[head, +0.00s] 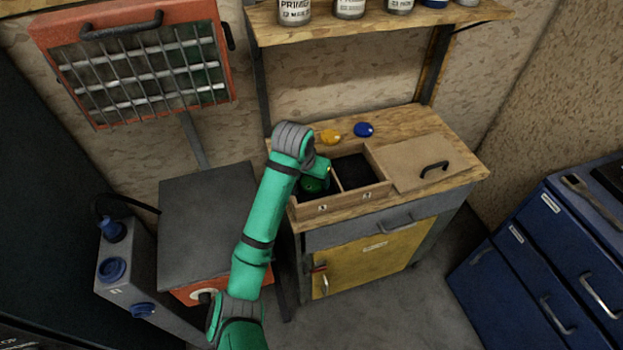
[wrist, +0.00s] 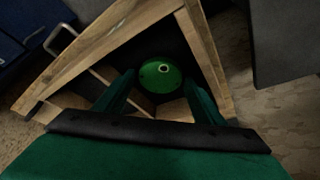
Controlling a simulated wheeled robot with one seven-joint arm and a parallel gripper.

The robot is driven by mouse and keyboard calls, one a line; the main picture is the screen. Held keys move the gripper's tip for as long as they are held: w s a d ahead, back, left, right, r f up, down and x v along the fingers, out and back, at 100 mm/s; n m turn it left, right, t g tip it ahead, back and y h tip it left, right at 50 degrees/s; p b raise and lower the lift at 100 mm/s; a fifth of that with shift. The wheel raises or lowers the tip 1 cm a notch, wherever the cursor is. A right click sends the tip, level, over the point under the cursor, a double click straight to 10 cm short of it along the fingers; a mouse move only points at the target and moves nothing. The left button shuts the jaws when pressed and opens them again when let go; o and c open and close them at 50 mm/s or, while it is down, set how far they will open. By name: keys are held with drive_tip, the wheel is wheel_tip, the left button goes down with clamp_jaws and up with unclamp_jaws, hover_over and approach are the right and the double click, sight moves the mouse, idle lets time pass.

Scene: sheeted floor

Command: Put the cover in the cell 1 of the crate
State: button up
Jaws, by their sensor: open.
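The cover appears to be a green round piece with a small pale ring (wrist: 162,76). It is in the left cell of the wooden crate (head: 345,203), over the dark cell floor. Whether it rests flat on that floor I cannot tell. My gripper (wrist: 163,88) reaches down into this cell with its fingers apart, one on each side of the cover. In the head view my wrist hides much of the left cell. The right cell (head: 355,172) looks empty and dark. Small number labels are on the crate's front, too small to read surely.
A yellow round piece (head: 331,137) and a blue one (head: 364,129) lie on the wooden bench behind the crate. A brown board with a black handle (head: 425,163) lies right of the crate. A shelf with cans (head: 350,8) hangs above. Blue drawers (head: 555,255) stand at right.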

drive_tip(key=v, duration=1.2)
drive_tip(key=shift+d, duration=0.1)
